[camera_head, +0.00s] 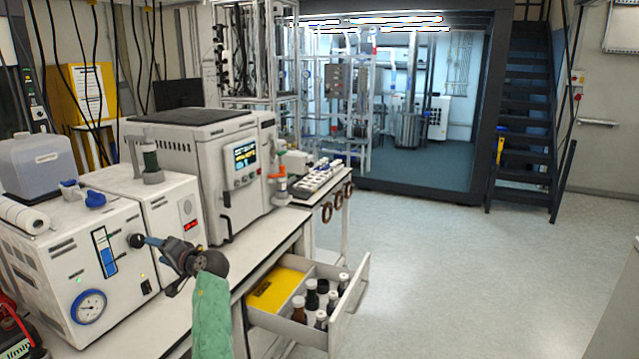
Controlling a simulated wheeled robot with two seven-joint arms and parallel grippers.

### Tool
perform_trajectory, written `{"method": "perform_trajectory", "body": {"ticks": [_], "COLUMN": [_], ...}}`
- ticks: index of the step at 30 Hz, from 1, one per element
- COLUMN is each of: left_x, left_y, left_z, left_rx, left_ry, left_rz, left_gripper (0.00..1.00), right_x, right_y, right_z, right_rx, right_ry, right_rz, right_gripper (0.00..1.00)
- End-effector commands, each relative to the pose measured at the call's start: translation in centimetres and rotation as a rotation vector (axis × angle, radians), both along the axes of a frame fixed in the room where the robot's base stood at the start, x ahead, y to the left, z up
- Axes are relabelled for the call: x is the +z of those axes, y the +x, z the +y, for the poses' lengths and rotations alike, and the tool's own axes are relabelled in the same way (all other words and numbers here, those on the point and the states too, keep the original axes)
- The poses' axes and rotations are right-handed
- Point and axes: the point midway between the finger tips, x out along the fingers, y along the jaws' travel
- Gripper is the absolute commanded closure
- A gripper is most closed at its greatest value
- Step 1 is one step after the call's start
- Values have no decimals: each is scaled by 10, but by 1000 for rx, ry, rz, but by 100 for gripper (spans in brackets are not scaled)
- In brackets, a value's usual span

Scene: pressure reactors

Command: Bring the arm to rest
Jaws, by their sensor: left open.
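My left arm comes in from the bottom with a green sleeve and a dark wrist. Its left gripper (170,262) is open, in front of the white instrument with a round gauge (62,262) at the bench's left. A bluish finger reaches in the picture to the black knob (136,240) on that instrument's front; I cannot tell whether they touch. I see nothing held between the fingers. My right gripper is not in view.
An open drawer (350,300) with several bottles and a yellow item juts from the bench, right of my arm. A grey reactor unit (215,165) with a screen stands behind. The floor (450,270) to the right is clear. Dark stairs (525,120) stand at the back.

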Motion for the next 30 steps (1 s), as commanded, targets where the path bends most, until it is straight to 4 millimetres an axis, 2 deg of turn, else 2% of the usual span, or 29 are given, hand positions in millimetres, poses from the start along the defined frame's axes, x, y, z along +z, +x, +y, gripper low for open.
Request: {"method": "perform_trajectory", "body": {"ticks": [5, 8, 13, 17, 20, 23, 26, 30], "left_x": [-16, -24, -35, -66, -108, -156, -204, -270], "left_y": [11, 21, 40, 43, 35, 17, -7, -50], "left_z": [-11, -26, -65, -101, -134, -165, -193, -225], "left_rx": [-64, -117, -231, -312, -367, -405, -429, -442], "left_ry": [-176, -297, -524, -697, -834, -959, -1064, -1178], "left_rz": [-115, -185, -291, -314, -291, -246, -184, -85], "left_gripper": [39, 39, 39, 39, 39, 39, 39, 39], "right_x": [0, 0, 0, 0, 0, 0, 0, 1], "right_y": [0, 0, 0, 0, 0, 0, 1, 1], "right_z": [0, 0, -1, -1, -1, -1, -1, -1], "right_rx": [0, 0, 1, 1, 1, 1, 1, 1], "right_ry": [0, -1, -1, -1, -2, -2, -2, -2], "right_rz": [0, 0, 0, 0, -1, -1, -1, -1], "right_gripper": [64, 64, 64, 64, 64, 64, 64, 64]}}
